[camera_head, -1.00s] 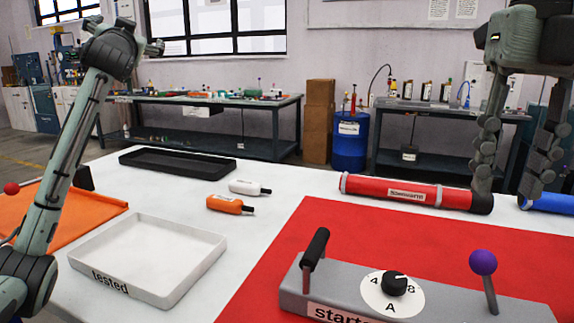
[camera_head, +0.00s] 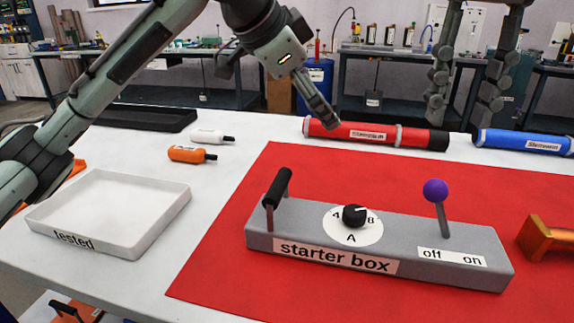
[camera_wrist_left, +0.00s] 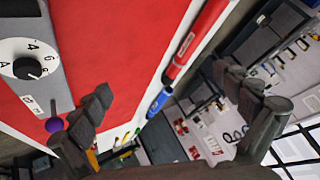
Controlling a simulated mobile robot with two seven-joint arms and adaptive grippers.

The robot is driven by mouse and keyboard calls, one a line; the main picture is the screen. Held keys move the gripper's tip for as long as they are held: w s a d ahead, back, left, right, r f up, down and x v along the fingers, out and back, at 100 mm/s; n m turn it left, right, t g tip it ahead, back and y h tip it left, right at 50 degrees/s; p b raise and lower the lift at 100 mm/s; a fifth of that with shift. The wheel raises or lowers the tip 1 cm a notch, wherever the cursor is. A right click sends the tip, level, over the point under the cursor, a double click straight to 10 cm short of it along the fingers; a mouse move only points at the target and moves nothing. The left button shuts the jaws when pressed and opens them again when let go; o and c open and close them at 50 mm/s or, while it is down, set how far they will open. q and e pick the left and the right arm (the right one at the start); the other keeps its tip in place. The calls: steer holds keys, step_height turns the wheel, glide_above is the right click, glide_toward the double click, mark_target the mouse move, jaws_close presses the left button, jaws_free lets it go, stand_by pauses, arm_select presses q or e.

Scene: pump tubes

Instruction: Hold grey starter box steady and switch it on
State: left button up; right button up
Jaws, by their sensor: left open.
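The grey starter box (camera_head: 330,236) lies on the red mat. It has a black handle (camera_head: 278,187) at its left end, a dial (camera_head: 354,216) in the middle and a purple-knobbed lever (camera_head: 436,190) at the right. The lever leans slightly left, toward "off". The box also shows at the left of the left wrist view (camera_wrist_left: 40,88). My left gripper (camera_head: 317,105) is above and behind the box, touching nothing; in the left wrist view (camera_wrist_left: 165,88) its fingers are spread and empty. My right gripper (camera_head: 464,98) is open and empty, above the back of the table.
A red tube (camera_head: 370,134) and a blue tube (camera_head: 520,141) lie behind the red mat (camera_head: 220,255). The white "tested" tray (camera_head: 105,245) stands at the left. White (camera_head: 207,136) and orange (camera_head: 186,154) bottles lie behind it. An orange object (camera_head: 545,240) is right of the box.

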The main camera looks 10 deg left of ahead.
mark_target(287, 214)
arm_select(q)
steer(key=s+f+m+g, duration=0.1)
steer(key=s+f, duration=0.1)
steer(key=s, duration=0.1)
steer(key=s+d+f+m+g+y, duration=0.1)
steer(key=s+f+g, duration=0.1)
steer(key=s, duration=0.1)
steer(key=s+f+m+g+y, duration=0.1)
steer(key=s+f+g, duration=0.1)
steer(key=s, duration=0.2)
steer(key=shift+d+f+m, duration=0.1)
steer(key=shift+d+m, duration=0.25)
steer(key=shift+m, duration=0.05)
steer(key=s+a+g+y, duration=0.1)
steer(key=s+a+f+m+g+y, duration=0.1)
steer(key=a, duration=0.1)
steer(key=shift+s+a+f+m+y, duration=0.1)
steer(key=shift+s+a+m+y, duration=0.05)
steer(key=shift+s+m+y, duration=0.2)
steer(key=shift+s+a+f, duration=0.1)
steer(key=shift+s+f, duration=0.05)
steer(key=shift+f, duration=0.2)
step_height(287, 214, down, 7)
steer(key=shift+r, duration=0.1)
